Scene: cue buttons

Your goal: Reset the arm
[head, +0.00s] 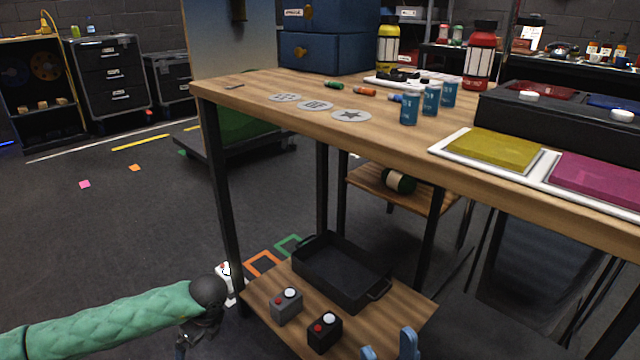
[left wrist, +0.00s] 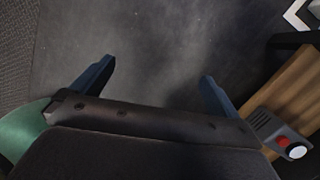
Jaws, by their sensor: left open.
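My left arm, in a green sleeve, comes in from the left in the head view and ends in a dark wrist left of the low wooden shelf (head: 262,305). In the left wrist view my left gripper (left wrist: 155,78) is open and empty, its two blue fingers wide apart over dark floor. My right gripper (head: 388,345) shows as two blue fingertips at the bottom edge of the head view, apart with nothing seen between them. A grey button box (head: 287,308) and a black button box (head: 324,334), each with red and white buttons, sit on the shelf.
A black tray (head: 340,272) lies on the low shelf behind the boxes. A white object (head: 228,284) stands by the table leg. The tabletop (head: 300,90) above holds discs, blue cans (head: 409,111), bottles and coloured pads. The floor at left is mostly clear.

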